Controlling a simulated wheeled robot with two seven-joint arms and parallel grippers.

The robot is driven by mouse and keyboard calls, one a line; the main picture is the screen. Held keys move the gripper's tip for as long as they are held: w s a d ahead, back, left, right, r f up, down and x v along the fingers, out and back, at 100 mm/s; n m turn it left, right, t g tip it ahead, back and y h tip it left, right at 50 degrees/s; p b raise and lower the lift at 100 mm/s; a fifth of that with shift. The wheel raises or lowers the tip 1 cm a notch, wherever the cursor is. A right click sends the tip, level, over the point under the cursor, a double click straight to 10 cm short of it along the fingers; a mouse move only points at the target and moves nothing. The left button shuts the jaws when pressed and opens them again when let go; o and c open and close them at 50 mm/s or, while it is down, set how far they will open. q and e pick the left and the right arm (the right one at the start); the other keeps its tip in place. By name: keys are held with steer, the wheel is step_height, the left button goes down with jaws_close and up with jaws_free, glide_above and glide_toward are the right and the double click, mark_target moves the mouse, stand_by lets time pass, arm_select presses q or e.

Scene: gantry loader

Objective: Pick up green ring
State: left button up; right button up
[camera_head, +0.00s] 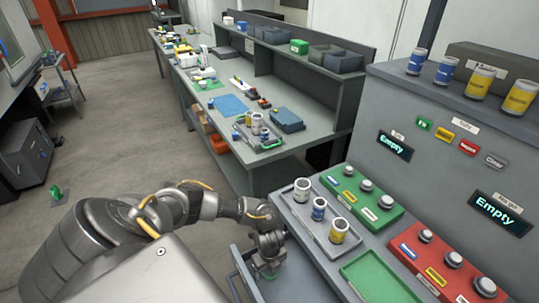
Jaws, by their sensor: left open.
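My left arm comes in from the lower left and its gripper (267,268) points down at the front edge of the grey machine, over an open drawer (236,268). The gripper is open. A small green thing (263,276) shows at its fingertips; it may be the green ring, but the wrist and fingers hide most of it. I cannot tell whether the fingers touch it. My right gripper is out of view.
A grey tray (312,232) with a white, a blue and a yellow can stands right of my gripper. Beside it are a green button panel (362,196), a red one (440,262) and an empty green tray (378,280). A cluttered workbench (215,130) stands behind.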

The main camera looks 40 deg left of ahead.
arm_select(q)
steer(key=shift+c, duration=0.2)
steer(key=c, duration=1.1)
step_height(320, 180, up, 10)
steer(key=shift+r+p, duration=0.1)
steer(key=shift+p, duration=0.4)
steer(key=shift+c, duration=0.2)
step_height(320, 180, up, 4)
steer(key=p, duration=0.5)
steer(key=shift+r, duration=0.2)
steer(key=shift+d, duration=0.1)
